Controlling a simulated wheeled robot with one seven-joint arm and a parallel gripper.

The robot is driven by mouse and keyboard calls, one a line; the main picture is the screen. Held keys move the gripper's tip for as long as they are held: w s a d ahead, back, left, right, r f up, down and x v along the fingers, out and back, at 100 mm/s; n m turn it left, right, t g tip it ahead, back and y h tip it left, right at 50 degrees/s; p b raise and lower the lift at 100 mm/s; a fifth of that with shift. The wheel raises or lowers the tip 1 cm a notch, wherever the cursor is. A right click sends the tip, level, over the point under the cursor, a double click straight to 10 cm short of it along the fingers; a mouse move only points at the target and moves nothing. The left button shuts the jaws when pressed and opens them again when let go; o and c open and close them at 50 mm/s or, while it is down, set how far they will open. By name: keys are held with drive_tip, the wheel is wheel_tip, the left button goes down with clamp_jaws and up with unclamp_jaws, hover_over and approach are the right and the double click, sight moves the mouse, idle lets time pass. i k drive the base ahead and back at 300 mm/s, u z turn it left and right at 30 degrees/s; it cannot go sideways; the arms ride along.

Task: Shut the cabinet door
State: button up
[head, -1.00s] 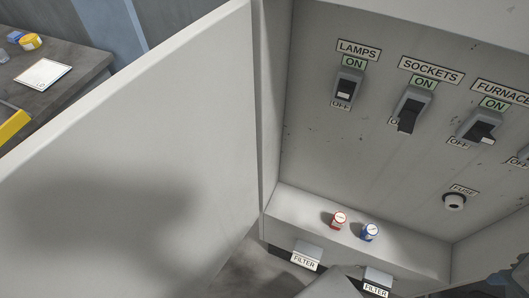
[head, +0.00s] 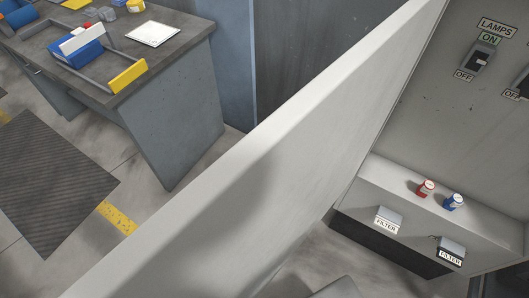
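The cabinet door (head: 290,175) is a large light-grey panel that stands open, running diagonally from the lower left to the top right in the head view. Its inner face and top edge show. The cabinet's inside (head: 455,105) is at the right, with the LAMPS switch (head: 481,56) on its back wall. A red container (head: 426,188) and a blue container (head: 453,202) stand on the ledge below. Two FILTER boxes (head: 388,219) are on the ledge's front. My gripper is not in view.
A grey workbench (head: 180,85) with a blue box (head: 80,48), a white sheet (head: 152,34) and a yellow-ended frame (head: 127,76) is at the upper left. A dark mat (head: 50,185) lies on the floor. Bare floor shows between the bench and the door.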

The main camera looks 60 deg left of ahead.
sight(228, 233)
drive_tip(key=k, duration=0.6)
drive_tip(key=z, duration=0.65)
drive_tip(key=k, duration=1.55)
drive_tip(key=u, duration=1.15)
drive_tip(key=i, duration=0.5)
drive_tip(key=u, duration=0.05)
